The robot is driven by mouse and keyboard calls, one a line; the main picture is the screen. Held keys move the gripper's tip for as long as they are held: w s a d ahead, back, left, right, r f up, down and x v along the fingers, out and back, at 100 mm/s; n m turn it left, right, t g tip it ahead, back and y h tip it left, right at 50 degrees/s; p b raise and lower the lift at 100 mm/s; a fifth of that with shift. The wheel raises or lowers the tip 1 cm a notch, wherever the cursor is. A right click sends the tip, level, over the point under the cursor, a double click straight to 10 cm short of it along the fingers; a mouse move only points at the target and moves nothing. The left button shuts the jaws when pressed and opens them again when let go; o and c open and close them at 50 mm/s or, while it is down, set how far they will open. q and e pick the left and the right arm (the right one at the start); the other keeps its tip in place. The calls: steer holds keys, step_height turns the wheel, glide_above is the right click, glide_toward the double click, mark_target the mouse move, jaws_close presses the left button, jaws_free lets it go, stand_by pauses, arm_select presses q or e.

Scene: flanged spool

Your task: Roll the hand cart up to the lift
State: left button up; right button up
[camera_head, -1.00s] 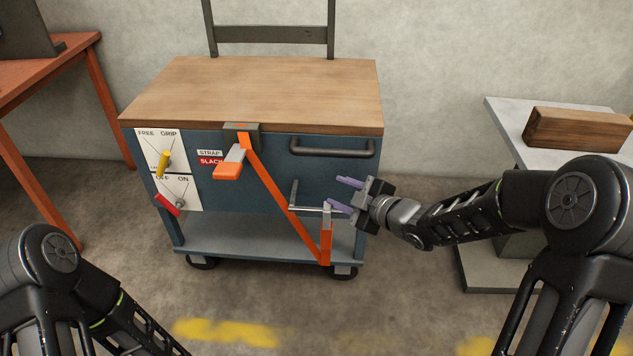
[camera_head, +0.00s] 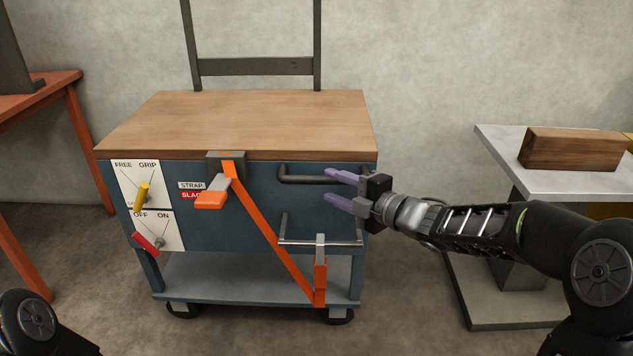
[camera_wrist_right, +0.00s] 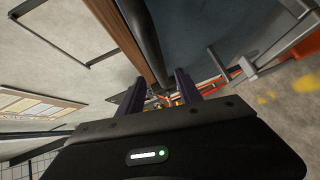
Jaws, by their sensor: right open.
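The hand cart (camera_head: 205,235) is blue with a wooden top and small dark wheels, standing in the middle of the head view. A dark bar handle (camera_head: 300,179) crosses its upper front right. My right gripper (camera_head: 334,187), with purple fingers, is open at the right end of this handle. In the right wrist view, the open fingers (camera_wrist_right: 160,95) point along the dark bar (camera_wrist_right: 142,35); I cannot tell whether it lies between them. An orange strap (camera_head: 262,230) runs diagonally down the cart's front. My left gripper is out of view. I cannot tell for sure which thing is the lift.
A grey-topped stand (camera_head: 490,150) with a wooden block (camera_head: 570,149) is at right. An orange table (camera_head: 40,95) is at left. The cart front has a yellow lever (camera_head: 142,196), a red lever (camera_head: 145,243) and a lower metal bar (camera_head: 300,243). Floor separates cart and stand.

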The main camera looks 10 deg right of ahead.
mark_target(321, 182)
steer(key=b+x, duration=0.1)
steer(key=x, duration=0.5)
steer(key=shift+c, duration=0.2)
jaws_close()
stand_by(1.1)
